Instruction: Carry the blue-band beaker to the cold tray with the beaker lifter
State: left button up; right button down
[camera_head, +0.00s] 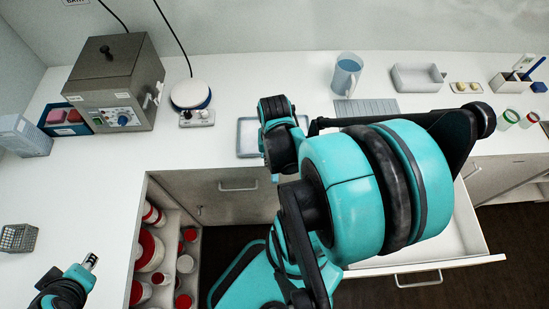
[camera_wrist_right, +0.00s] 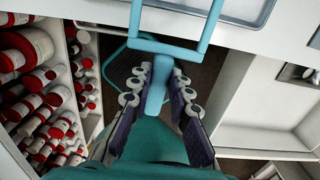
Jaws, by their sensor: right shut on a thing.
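My right gripper (camera_wrist_right: 158,100) is shut on the light-blue handle of the beaker lifter (camera_wrist_right: 150,47) in the right wrist view. The lifter's frame spreads out ahead of the fingers, near the counter's front edge, and I see no beaker in it. In the head view my right arm hides the gripper and lifter. A shallow grey tray (camera_head: 246,140), possibly the cold tray, lies on the counter partly behind my arm; a tray (camera_wrist_right: 225,8) also shows at the top of the wrist view. I cannot make out a blue-band beaker. My left gripper (camera_head: 91,262) is at lower left, away from everything.
A grey water bath (camera_head: 115,80), white round-topped device (camera_head: 190,95) and blue jug (camera_head: 346,75) stand along the back. Red and green banded cups (camera_head: 509,117) are at right. An open drawer (camera_head: 470,235) juts out at right; shelves of red-lidded jars (camera_head: 150,250) are below left.

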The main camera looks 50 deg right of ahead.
jog(key=shift+s+a, duration=0.2)
jog(key=shift+a, duration=0.1)
dwell(0.4)
jog(key=shift+s+a, duration=0.2)
jog(key=shift+a, duration=0.05)
jog(key=shift+s+a+p, duration=0.45)
jog(key=shift+s+a, duration=0.1)
jog(key=shift+a, duration=0.15)
notch_tip(320, 180, up, 7)
jog(key=p, duration=0.6)
jog(key=shift+p, duration=0.4)
